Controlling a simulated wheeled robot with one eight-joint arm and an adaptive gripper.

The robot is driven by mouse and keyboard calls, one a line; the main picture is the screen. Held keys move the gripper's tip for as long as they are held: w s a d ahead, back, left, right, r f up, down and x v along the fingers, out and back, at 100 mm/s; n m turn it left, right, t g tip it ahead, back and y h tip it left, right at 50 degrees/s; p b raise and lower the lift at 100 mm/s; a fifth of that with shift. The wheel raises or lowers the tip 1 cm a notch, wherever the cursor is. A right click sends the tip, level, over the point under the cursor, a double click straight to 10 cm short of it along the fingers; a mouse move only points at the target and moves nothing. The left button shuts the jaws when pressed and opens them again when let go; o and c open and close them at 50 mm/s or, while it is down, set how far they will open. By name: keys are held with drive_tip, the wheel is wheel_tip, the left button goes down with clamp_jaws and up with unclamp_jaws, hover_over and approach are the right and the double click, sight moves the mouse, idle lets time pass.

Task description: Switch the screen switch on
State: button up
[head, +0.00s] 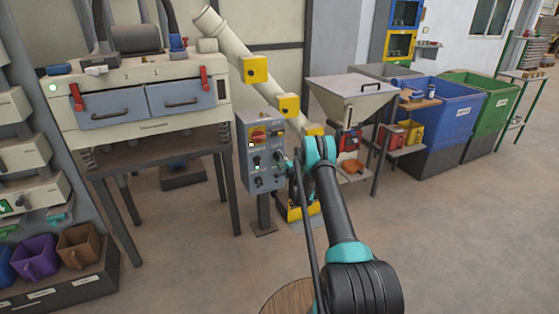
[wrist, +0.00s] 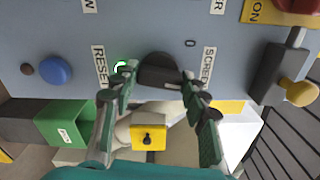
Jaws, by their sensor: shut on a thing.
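The grey control panel (head: 244,160) stands on a post in the middle of the head view and fills the top of the wrist view. On it, in the wrist view, a black rotary knob (wrist: 158,68) sits beside a label of which "SCREE" shows, with a "0" mark nearby. I take it as the screen switch. My gripper (wrist: 155,84) is shut on this knob, one finger on each side. A lit green ring (wrist: 122,67) is partly hidden behind the left finger. Which way the knob points is hard to tell.
In the wrist view a blue button (wrist: 55,70) is left of the knob, and a yellow-tipped lever (wrist: 298,91) is right. A hopper (head: 353,98) stands right of the panel, and a screening machine (head: 140,95) stands left. The floor in front is open.

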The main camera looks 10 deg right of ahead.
drive_tip(key=m, duration=0.5)
drive_tip(key=shift+d, duration=0.1)
drive_tip(key=shift+m, duration=0.4)
drive_tip(key=o, duration=1.2)
drive_tip(key=shift+c, duration=0.2)
drive_tip(key=shift+s, duration=0.15)
drive_tip(key=v, duration=1.1)
drive_tip(key=shift+s, duration=0.35)
drive_tip(key=shift+d, duration=0.15)
